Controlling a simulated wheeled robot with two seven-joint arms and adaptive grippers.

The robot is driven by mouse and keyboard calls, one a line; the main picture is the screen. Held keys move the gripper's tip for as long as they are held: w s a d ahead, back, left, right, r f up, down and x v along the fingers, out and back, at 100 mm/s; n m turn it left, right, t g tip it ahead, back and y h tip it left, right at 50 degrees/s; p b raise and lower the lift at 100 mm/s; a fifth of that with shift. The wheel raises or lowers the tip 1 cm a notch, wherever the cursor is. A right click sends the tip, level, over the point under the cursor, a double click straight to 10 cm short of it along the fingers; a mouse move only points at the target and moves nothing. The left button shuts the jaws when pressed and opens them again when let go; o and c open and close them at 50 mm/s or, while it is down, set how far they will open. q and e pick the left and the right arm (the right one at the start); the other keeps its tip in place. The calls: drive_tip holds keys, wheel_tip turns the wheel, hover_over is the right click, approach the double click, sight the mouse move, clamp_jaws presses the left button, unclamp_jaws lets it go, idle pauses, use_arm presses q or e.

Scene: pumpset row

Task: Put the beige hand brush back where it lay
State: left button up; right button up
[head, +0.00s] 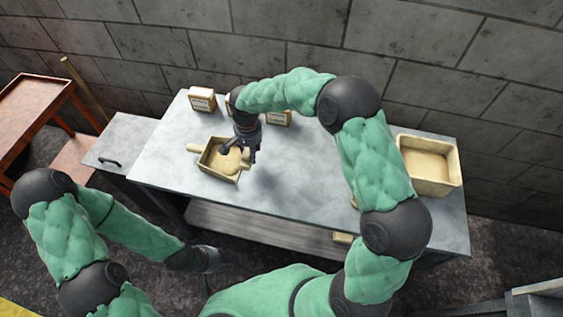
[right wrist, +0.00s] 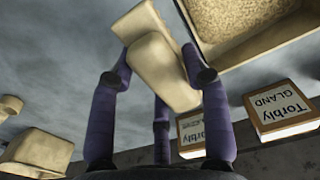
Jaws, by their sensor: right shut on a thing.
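The beige hand brush (right wrist: 160,72) is between the fingers of my right gripper (right wrist: 162,80) in the right wrist view, a pale block held at a tilt. In the head view my right gripper (head: 246,152) hangs over the right side of a beige tray-like pan (head: 218,174) on the grey table; the brush is largely hidden there. The pan holds grainy tan material and has a stub sticking out at its left. It also shows beside the brush in the wrist view (right wrist: 235,58). My left gripper (head: 207,260) is low in front of the table; its fingers are too dark to read.
The grey table (head: 310,178) has a beige bin (head: 432,186) at its right end. Labelled boxes (head: 202,99) (head: 279,118) stand along its back edge, near the block wall. A grey cabinet (head: 121,140) adjoins on the left. The table's middle is clear.

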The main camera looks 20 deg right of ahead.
drive_tip(key=s+d+r+m, duration=0.3)
drive_tip(key=s+d, duration=0.1)
drive_tip(key=d, duration=0.4)
drive_tip(key=s+d+r+m, duration=0.25)
drive_tip(key=s+d, duration=0.25)
drive_tip(key=d, duration=0.4)
drive_tip(key=s+d+r+m, duration=0.3)
drive_tip(key=s+d+m, duration=0.1)
drive_tip(key=d, duration=0.4)
drive_tip(key=shift+n, duration=0.25)
drive_tip(key=w+d+f+b, duration=0.2)
drive_tip(key=w+d+f, duration=0.2)
drive_tip(key=w+d+f+b, duration=0.2)
drive_tip(key=w+d+f, duration=0.2)
drive_tip(key=w+f, duration=0.1)
drive_tip(key=shift+w+d+f+b, duration=0.2)
drive_tip(key=shift+d+b, duration=0.1)
drive_tip(key=shift+d, duration=0.05)
drive_tip(key=shift+w+d+f, duration=0.1)
drive_tip(key=shift+f, duration=0.15)
drive_tip(key=shift+w+d+f+b, duration=0.15)
drive_tip(key=shift+f+b, duration=1)
drive_tip(key=shift+f, duration=0.5)
drive_tip(key=shift+f, duration=0.1)
